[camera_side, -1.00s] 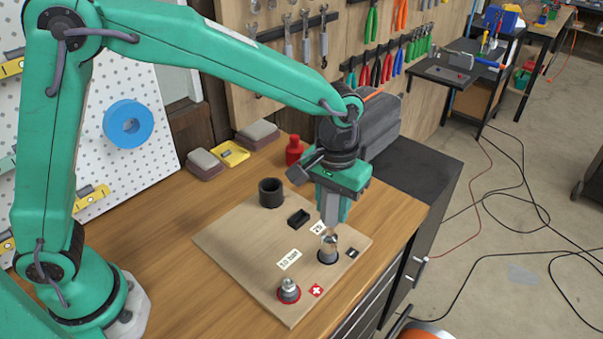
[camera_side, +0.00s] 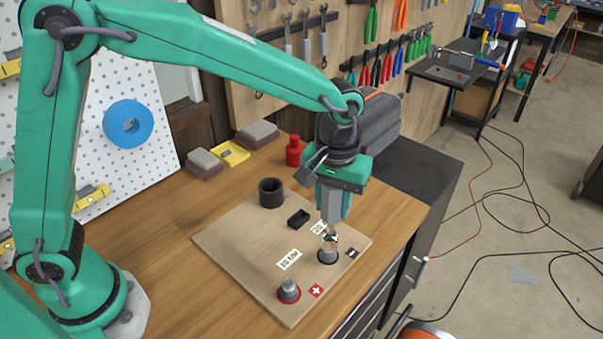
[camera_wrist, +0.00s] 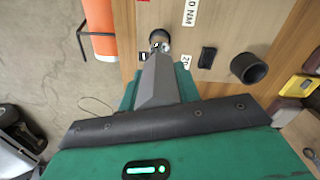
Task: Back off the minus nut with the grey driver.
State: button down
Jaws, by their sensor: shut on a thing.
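My gripper (camera_side: 330,226) points straight down above the minus terminal (camera_side: 328,256), a short post in a black ring next to a black minus tag (camera_side: 352,253). Its jaws are shut on a small metallic piece, taken as the grey driver (camera_side: 329,241); the fingers hide much of it. Its lower end is over or on the minus nut, and I cannot tell whether they touch. The nut itself is not clearly distinguishable. In the wrist view, the terminal (camera_wrist: 160,38) shows just beyond the grey fingers.
The plus terminal (camera_side: 289,290) stands nearer on the wooden board (camera_side: 235,238). A black cup (camera_side: 271,192) and a small black block (camera_side: 298,218) stand behind. A red bottle-shaped object (camera_side: 294,151), a yellow tray (camera_side: 230,153) and sanding blocks (camera_side: 205,163) lie farther back.

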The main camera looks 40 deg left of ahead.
jog(key=shift+r, duration=1.25)
jog(key=m, duration=0.5)
jog(key=shift+m, duration=0.3)
jog(key=m, duration=0.5)
jog(key=shift+d+m, duration=0.1)
jog(key=shift+m, duration=0.2)
jog(key=m, duration=0.6)
jog(key=shift+m, duration=0.3)
jog(key=m, duration=0.3)
jog(key=shift+m, duration=0.4)
jog(key=m, duration=0.3)
jog(key=shift+m, duration=0.3)
